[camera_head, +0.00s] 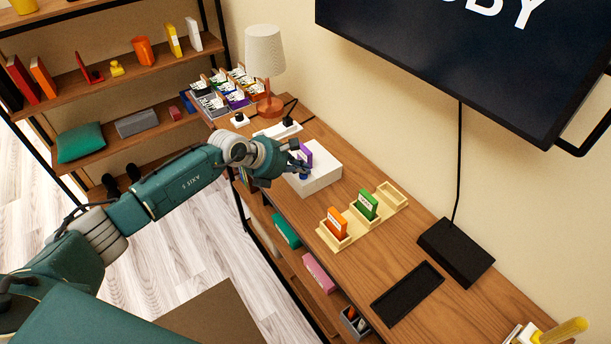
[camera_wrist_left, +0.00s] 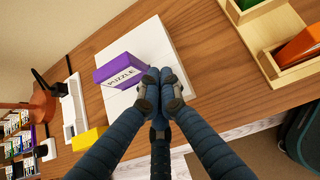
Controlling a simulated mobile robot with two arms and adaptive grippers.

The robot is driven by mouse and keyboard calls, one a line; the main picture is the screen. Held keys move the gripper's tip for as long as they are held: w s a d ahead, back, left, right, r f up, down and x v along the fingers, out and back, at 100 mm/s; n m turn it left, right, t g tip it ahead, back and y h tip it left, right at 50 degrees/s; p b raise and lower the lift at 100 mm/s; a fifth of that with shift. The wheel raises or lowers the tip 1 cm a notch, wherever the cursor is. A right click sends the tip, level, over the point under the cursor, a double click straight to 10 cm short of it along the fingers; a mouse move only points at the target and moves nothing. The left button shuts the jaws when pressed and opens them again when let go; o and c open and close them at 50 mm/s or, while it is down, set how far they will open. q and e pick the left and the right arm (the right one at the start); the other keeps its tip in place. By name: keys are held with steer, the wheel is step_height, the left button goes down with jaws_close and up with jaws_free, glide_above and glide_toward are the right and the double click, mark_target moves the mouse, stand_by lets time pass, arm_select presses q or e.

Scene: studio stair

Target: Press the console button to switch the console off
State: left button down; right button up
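The white console (camera_head: 322,178) stands on the wooden desk, with a purple cartridge labelled PUZZLE (camera_head: 305,153) upright in its top. In the left wrist view the white console (camera_wrist_left: 150,42) and the purple cartridge (camera_wrist_left: 120,69) lie just beyond my fingertips. My left gripper (camera_head: 301,172) is over the near side of the console. In the left wrist view its fingers (camera_wrist_left: 160,88) are drawn together, with nothing seen between them. I cannot tell whether the tips touch the console. No button is visible; the fingers may cover it. The screen (camera_head: 480,50) shows letters ending in "BY". My right gripper is not in view.
A wooden cartridge holder (camera_head: 338,241) with orange and green cartridges stands right of the console. A black box (camera_head: 456,252) and black tray (camera_head: 408,293) lie farther right. A power strip (camera_head: 277,131), a lamp (camera_head: 265,55) and a cartridge rack (camera_head: 222,98) stand at the left.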

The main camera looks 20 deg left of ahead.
mark_target(302, 176)
arm_select(q)
steer(key=shift+f+b, duration=0.35)
steer(key=shift+f, duration=0.05)
stand_by(0.7)
stand_by(0.3)
steer(key=shift+r+p, duration=0.6)
steer(key=shift+r, duration=0.2)
steer(key=shift+r, duration=0.1)
step_height(302, 176, up, 5)
steer(key=p, duration=0.3)
steer(key=shift+p, duration=0.3)
